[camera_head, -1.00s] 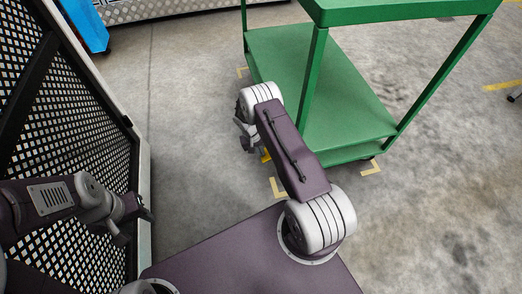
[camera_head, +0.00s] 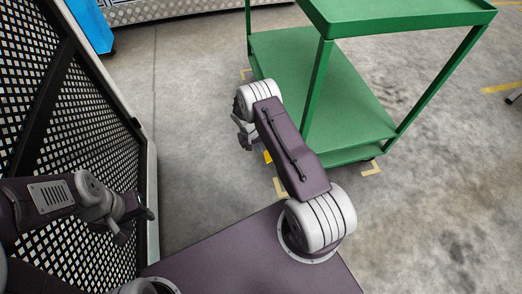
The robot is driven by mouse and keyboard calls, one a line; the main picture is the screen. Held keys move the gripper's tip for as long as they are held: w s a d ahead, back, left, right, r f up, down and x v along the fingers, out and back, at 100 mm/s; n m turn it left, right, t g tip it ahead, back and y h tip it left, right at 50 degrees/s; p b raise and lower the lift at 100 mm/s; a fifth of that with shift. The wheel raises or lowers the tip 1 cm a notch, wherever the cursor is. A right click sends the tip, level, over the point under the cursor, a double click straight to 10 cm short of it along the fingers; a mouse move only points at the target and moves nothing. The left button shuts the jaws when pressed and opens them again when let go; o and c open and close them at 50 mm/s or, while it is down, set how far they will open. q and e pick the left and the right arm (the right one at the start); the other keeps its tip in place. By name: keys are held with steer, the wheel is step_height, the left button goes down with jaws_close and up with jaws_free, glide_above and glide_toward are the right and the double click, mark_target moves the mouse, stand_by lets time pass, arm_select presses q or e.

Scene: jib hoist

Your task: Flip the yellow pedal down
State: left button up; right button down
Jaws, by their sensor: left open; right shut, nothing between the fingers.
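The yellow pedal (camera_head: 267,157) shows as a small patch low at the near left corner of the green cart (camera_head: 335,90), partly hidden by my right arm. My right gripper (camera_head: 246,143) is close above and to the left of the pedal, pointing down. It is shut with nothing held. Whether it touches the pedal cannot be told. My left gripper (camera_head: 140,222) is open and empty at the left, in front of the mesh panel, far from the pedal.
A black mesh panel with a pale frame (camera_head: 75,100) stands close on the left. A blue object (camera_head: 90,25) is at the top left. Yellow floor marks (camera_head: 371,167) lie around the cart. Grey floor (camera_head: 195,120) is clear between panel and cart.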

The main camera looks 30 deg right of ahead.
steer(key=w+a+r+p, duration=0.1)
steer(key=a+r+p, duration=0.2)
steer(key=r, duration=0.4)
steer(key=shift+a+r+p, duration=0.3)
steer(key=shift+a+p, duration=0.05)
steer(key=shift+a, duration=0.3)
steer(key=shift+r, duration=0.1)
steer(key=w+r+t+p, duration=0.15)
steer(key=w+r, duration=0.35)
steer(key=r, duration=0.7)
steer(key=s+a+r+t+y+p, duration=0.1)
steer(key=s+r, duration=0.2)
steer(key=r, duration=0.4)
steer(key=s+a+r+t, duration=0.1)
steer(key=s+r, duration=0.2)
steer(key=r, duration=0.4)
steer(key=s+a+n+g+y, duration=0.2)
steer(key=s+a, duration=0.1)
steer(key=s, duration=1.6)
step_height(320, 180, up, 38)
steer(key=p, duration=3.8)
steer(key=shift+s+n+p, duration=0.2)
steer(key=shift+n+p, duration=0.1)
steer(key=shift+p, duration=0.1)
